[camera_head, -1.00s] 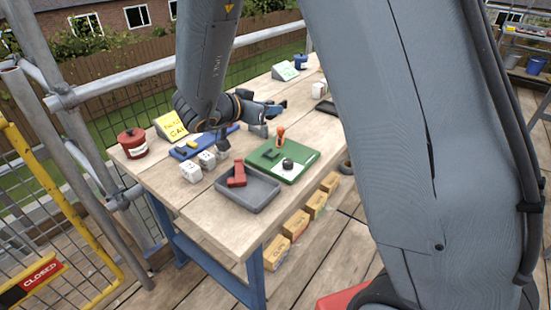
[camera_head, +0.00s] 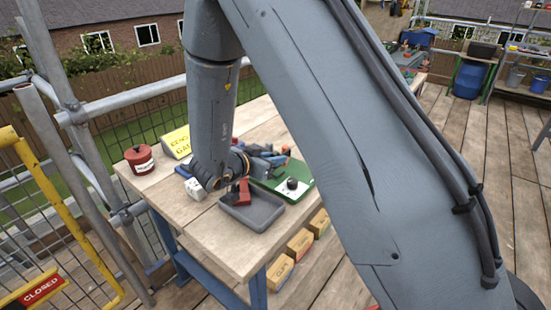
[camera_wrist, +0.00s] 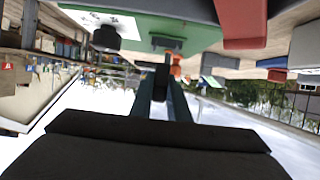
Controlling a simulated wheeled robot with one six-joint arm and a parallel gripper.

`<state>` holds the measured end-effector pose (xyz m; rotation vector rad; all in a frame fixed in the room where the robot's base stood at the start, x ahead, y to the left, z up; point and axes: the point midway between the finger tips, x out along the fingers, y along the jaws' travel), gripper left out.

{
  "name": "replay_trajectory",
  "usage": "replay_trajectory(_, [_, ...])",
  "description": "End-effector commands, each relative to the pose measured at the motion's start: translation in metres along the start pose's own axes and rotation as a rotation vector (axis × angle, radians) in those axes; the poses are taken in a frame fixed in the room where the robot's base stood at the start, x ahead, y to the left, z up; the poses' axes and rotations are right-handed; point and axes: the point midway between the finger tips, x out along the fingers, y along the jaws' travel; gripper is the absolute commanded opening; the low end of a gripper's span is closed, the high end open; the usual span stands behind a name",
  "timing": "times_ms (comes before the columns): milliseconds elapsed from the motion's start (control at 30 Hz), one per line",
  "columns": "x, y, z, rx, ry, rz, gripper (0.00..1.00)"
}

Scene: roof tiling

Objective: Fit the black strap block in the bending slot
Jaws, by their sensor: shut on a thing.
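My gripper (camera_head: 272,158) is low over the workbench, near the green board (camera_head: 299,197), with its far end partly hidden by my arm. In the wrist view its two dark fingers (camera_wrist: 163,78) are shut on a small dark piece, seemingly the black strap block (camera_wrist: 162,60). The green board (camera_wrist: 195,38) fills the upper part of that view. A small green raised part (camera_wrist: 166,42) on it, perhaps the bending slot, is close to the fingertips. I cannot tell whether the block touches it. A black knob (camera_wrist: 106,38) stands on the board's white patch.
A grey tray (camera_head: 252,214) holds a red piece (camera_head: 243,192) in front of my gripper. A white cube (camera_head: 195,188), a red tin (camera_head: 139,158) and a yellow sign (camera_head: 177,141) stand on the left. The front bench top (camera_head: 215,237) is clear.

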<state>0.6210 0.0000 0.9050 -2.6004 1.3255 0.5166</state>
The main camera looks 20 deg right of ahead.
Motion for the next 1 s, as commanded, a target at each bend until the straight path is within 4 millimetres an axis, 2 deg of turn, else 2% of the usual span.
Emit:
replay_trajectory(667, [0.004, 0.000, 0.011, -0.001, 0.000, -0.001, 0.00])
replay_trajectory(700, [0.004, 0.000, 0.011, -0.001, 0.000, -0.001, 0.17])
replay_trajectory(800, [0.004, 0.000, 0.011, 0.000, 0.000, -0.001, 0.34])
replay_trajectory(1000, [0.004, 0.000, 0.011, 0.000, 0.000, 0.000, 0.34])
